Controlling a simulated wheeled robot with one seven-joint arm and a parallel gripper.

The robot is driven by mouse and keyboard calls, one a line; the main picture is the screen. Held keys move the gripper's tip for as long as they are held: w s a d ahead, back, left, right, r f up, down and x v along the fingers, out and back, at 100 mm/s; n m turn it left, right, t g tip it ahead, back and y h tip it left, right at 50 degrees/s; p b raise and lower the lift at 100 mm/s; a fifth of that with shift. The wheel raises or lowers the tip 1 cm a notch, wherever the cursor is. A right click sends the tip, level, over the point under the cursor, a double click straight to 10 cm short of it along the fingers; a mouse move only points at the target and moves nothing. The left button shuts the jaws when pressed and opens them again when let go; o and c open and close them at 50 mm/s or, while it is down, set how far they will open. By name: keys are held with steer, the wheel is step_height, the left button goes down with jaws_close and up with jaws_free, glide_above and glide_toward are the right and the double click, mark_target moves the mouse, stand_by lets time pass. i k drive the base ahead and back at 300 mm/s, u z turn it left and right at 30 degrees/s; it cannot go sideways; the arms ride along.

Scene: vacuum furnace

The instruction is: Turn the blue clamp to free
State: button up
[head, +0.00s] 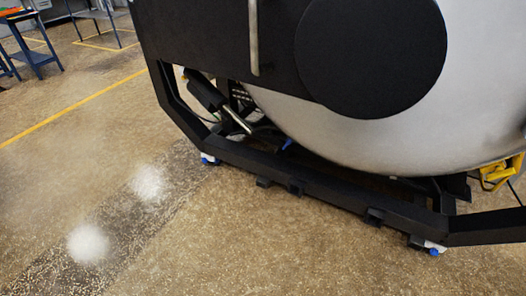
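The vacuum furnace's large rounded silver vessel (365,135) fills the upper right of the head view, with a black disc (370,55) and a dark panel (215,40) in front of it. A small blue piece (287,144) shows under the vessel, beside dark tubing. I cannot tell whether it is the blue clamp or how it is turned. No other blue part in view is clearly a clamp. My gripper is not in view.
A black base frame (330,192) runs low along the floor, with blue-and-white feet at its left (209,159) and right (434,248). A yellow part (496,174) sits at the right. Blue tables stand at the upper left. The floor (200,240) in front is clear.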

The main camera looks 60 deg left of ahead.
mark_target(290, 140)
steer(key=z, duration=0.05)
steer(key=k, duration=1.3)
steer(key=u, duration=2.25)
steer(key=i, duration=1.85)
